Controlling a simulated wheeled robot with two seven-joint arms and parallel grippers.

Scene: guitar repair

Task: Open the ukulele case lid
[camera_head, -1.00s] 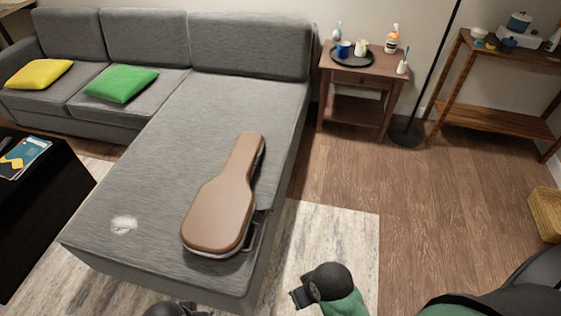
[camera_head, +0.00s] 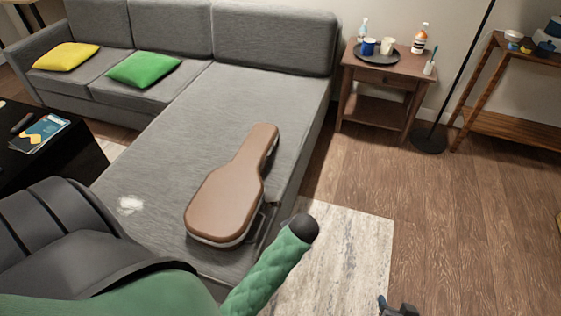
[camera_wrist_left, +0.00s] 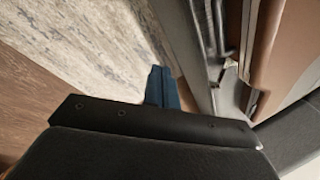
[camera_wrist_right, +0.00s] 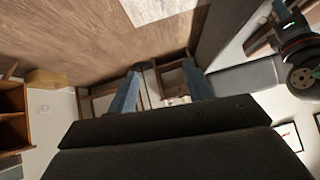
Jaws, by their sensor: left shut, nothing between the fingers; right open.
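The brown ukulele case (camera_head: 222,198) lies on the grey chaise with its lid down and its narrow end pointing away from me. Its brown side also shows at the right of the left wrist view (camera_wrist_left: 290,40), by a lighter edge. My left gripper (camera_wrist_left: 162,75) is shut and empty beside the case and the couch side. I cannot tell if it touches either. In the head view the left fingers are not clearly seen. My right gripper (camera_head: 390,304) is at the bottom edge of the head view, right of the case. Its fingers are apart and empty in the right wrist view (camera_wrist_right: 160,88).
The grey couch (camera_head: 270,90) holds a yellow pillow (camera_head: 65,56) and a green pillow (camera_head: 145,69). A small side table (camera_head: 385,78) with a tray and a floor lamp (camera_head: 430,138) stand behind. A black table (camera_head: 75,150) is left. Open floor lies right of the rug (camera_head: 345,255).

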